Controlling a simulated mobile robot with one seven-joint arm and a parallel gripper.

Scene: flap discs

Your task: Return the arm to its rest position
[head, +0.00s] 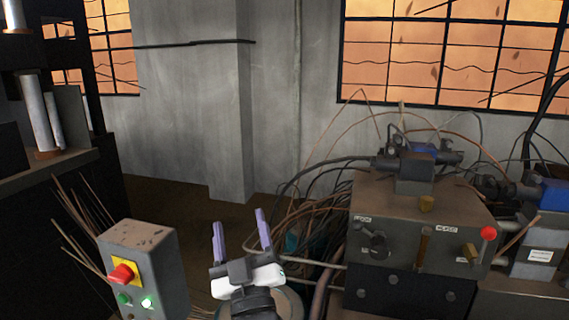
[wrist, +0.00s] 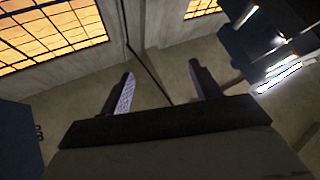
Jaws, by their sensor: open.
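My gripper (head: 241,238) is in the lower middle of the head view, with its two purple-grey fingers pointing up and spread apart. Nothing is between them. The wrist view also shows my gripper (wrist: 160,84) with its fingers apart and only the wall and floor beyond. In the head view it stands between a grey button box on the left and a metal control unit on the right, apart from both as far as I can see.
The button box (head: 146,275) has a red knob (head: 122,273) and a lit green button. The control unit (head: 415,225) carries levers, a red-topped handle (head: 488,234) and cables. A dark press (head: 45,150) stands at the left. Orange-lit windows (head: 455,55) are behind.

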